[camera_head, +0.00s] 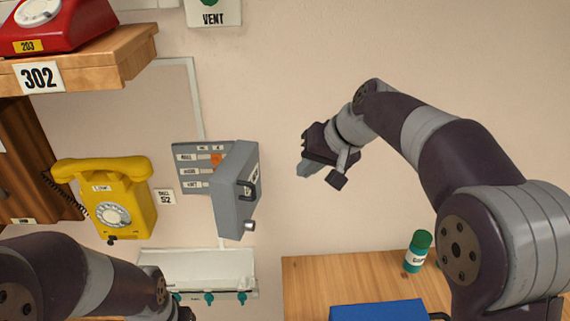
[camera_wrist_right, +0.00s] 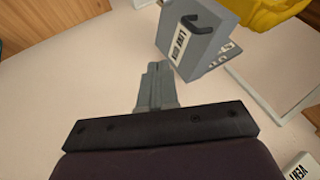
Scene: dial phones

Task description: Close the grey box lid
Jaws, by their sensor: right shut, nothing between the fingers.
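The grey box (camera_head: 196,160) is mounted on the wall left of centre in the head view. Its lid (camera_head: 237,190) stands open, swung out from the box's right side, with a dark handle and a small silver knob. Labels and an orange patch show inside the box. The lid also shows in the right wrist view (camera_wrist_right: 190,38), its handle at the top. My right gripper (camera_head: 304,170) is shut and empty, to the right of the lid and apart from it. It also shows in the right wrist view (camera_wrist_right: 154,72). My left arm enters at the lower left; its fingers are not visible.
A yellow dial phone (camera_head: 112,198) hangs left of the box. A red phone (camera_head: 45,25) sits on a wooden shelf (camera_head: 90,60) above. A white rack (camera_head: 200,270) is below the box. A green-capped bottle (camera_head: 417,252) and blue object (camera_head: 378,310) are on the wooden table (camera_head: 310,277).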

